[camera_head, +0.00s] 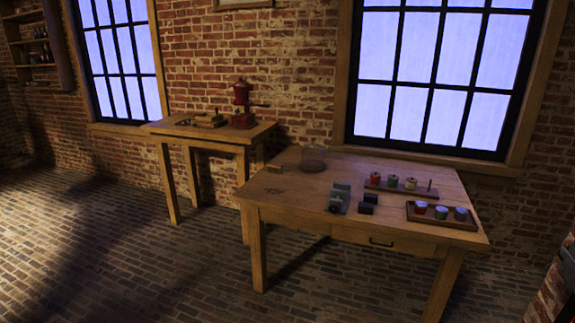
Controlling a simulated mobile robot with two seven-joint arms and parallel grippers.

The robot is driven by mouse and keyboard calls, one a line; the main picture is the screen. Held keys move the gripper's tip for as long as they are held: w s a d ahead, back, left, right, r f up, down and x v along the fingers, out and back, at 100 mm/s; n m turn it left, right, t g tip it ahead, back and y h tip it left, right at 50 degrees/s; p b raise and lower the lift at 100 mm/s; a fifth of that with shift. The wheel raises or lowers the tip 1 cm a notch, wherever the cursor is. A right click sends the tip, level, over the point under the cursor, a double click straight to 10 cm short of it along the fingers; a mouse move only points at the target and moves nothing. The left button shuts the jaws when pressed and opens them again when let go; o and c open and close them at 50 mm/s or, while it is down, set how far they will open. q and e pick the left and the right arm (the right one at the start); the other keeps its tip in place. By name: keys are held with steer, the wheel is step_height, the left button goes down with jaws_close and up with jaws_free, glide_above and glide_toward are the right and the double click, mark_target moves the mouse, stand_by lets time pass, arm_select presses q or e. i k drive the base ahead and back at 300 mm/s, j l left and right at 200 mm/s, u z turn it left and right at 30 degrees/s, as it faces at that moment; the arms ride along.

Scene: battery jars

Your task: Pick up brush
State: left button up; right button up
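I cannot make out a brush for certain. A small, light brown wooden piece (275,169) lies near the back left corner of the front table; it could be a brush, but it is too small to tell. Several small brown items (207,121) lie on the back table, and I cannot tell whether a brush is among them. Neither of my grippers is in view.
The back table (170,127) holds a red hand-cranked device (242,105). Brick floor (150,250) lies open at left.

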mark_target(274, 168)
steer(key=i+u, duration=0.35)
steer(key=i, duration=0.3)
steer(key=i+u, duration=0.3)
steer(key=i, duration=1.05)
steer(key=i+j+z, duration=0.1)
steer(key=i, duration=0.55)
steer(key=i+j+z, duration=0.15)
steer(key=i, duration=0.2)
steer(key=i+j+z, duration=0.15)
steer(key=i, duration=0.15)
